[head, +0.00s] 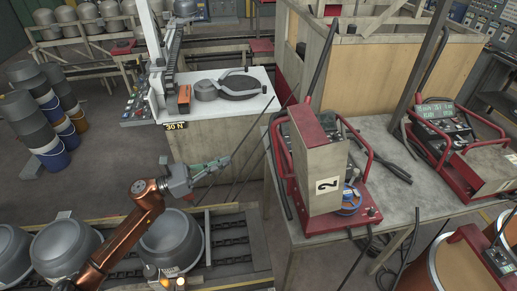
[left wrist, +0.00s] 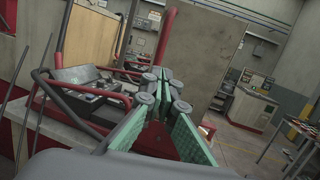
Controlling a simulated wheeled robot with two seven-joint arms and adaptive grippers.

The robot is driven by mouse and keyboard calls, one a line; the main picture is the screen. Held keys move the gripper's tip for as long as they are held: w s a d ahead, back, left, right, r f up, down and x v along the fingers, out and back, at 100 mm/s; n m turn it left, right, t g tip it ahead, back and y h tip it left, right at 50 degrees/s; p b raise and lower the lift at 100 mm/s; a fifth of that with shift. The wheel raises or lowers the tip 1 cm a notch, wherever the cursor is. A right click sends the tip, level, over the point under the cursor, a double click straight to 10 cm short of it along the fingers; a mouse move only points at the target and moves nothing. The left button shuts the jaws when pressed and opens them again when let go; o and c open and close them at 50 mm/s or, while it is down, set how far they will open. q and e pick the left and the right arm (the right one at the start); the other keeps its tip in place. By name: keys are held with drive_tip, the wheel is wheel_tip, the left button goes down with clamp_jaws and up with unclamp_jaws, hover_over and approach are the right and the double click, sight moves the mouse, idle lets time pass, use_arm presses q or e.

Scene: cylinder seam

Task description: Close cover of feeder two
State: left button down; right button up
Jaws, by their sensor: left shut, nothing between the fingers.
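Feeder two is a red-framed machine on the grey table, with a red base (head: 335,225). Its beige cover (head: 318,170), marked "2", stands upright with a red top edge, in front of the feeder's control panel. In the left wrist view a red-framed control panel (left wrist: 95,80) shows at left, beyond the fingers. My left gripper (head: 227,160) is shut and empty, in the air left of feeder two and apart from it. Its green-padded fingers (left wrist: 166,78) also show in the left wrist view. My right gripper is not in view.
A second red feeder (head: 440,125) stands at the right of the table (head: 400,205). A white bench (head: 255,105) with dark round parts is behind my left gripper. Below it is a conveyor (head: 235,245) with grey metal vessels. Thin rods lean by the table's left edge.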

use_arm(q)
drive_tip(key=p+x, duration=0.5)
drive_tip(key=x, duration=0.9)
drive_tip(key=shift+s, duration=0.15)
